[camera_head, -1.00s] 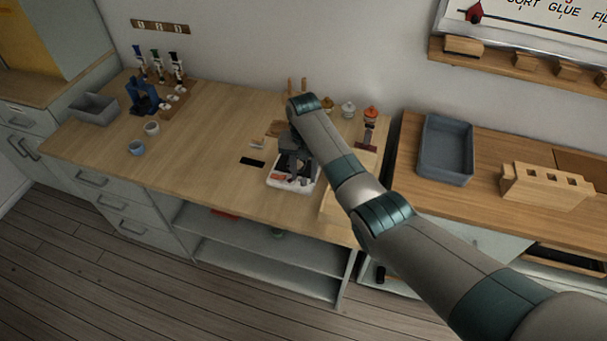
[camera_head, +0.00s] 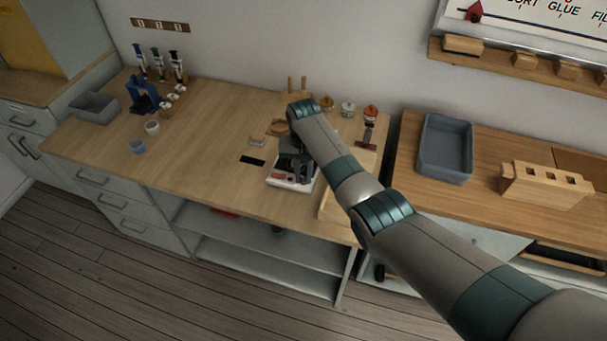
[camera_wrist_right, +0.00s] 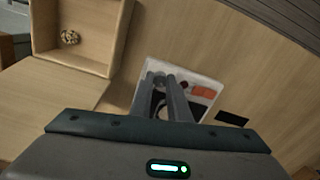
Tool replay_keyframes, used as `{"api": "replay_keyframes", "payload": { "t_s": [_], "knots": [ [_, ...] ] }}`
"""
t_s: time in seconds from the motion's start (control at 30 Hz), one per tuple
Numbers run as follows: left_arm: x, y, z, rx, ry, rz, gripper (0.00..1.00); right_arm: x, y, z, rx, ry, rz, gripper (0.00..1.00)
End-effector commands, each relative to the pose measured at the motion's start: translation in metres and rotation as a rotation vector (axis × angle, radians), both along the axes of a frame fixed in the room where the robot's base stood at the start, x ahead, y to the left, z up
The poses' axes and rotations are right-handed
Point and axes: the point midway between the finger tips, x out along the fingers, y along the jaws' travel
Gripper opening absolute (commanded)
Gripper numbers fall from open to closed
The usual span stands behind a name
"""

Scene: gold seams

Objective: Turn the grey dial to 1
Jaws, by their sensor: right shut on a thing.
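A white device (camera_head: 281,183) with a red-orange patch lies on the wooden bench, and it also shows in the right wrist view (camera_wrist_right: 207,70). My right gripper (camera_head: 291,175) reaches down onto it from above. In the right wrist view its two fingers (camera_wrist_right: 164,80) are close together over the device, shut on what appears to be the grey dial. The fingers hide most of the dial, so its pointer and the number it faces cannot be read. My left gripper is in neither view.
A black plate (camera_head: 252,160) lies left of the device. An open wooden tray (camera_wrist_right: 75,62) is close by. Small lidded jars (camera_head: 348,109) stand behind my right arm. Cups (camera_head: 137,146) and a grey bin (camera_head: 95,107) are at the left. The bench's middle-left is clear.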

Motion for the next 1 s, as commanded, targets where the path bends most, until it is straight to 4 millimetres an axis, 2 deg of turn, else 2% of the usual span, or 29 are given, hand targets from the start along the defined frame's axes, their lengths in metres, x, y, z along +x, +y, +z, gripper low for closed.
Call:
{"api": "replay_keyframes", "payload": {
  "t_s": [0.3,0.6,0.63,0.7,1.0],
  "knots": [
    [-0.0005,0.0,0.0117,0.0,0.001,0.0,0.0,0.0,0.0002,0.0012,0.0,0.001,0.203,0.0],
    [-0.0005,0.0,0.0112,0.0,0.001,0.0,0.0,0.0003,0.0003,0.0004,0.0,-0.001,0.219,0.0],
    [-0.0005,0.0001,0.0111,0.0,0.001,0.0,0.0,0.0003,0.0004,0.0004,0.0,-0.001,0.219,0.18],
    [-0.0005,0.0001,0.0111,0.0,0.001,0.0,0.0,0.0003,0.0003,0.0004,0.0,-0.001,0.218,0.35],
    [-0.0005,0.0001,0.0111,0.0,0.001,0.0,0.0,0.0002,0.0002,0.0005,0.0,0.0,0.217,0.35]
  ]
}}
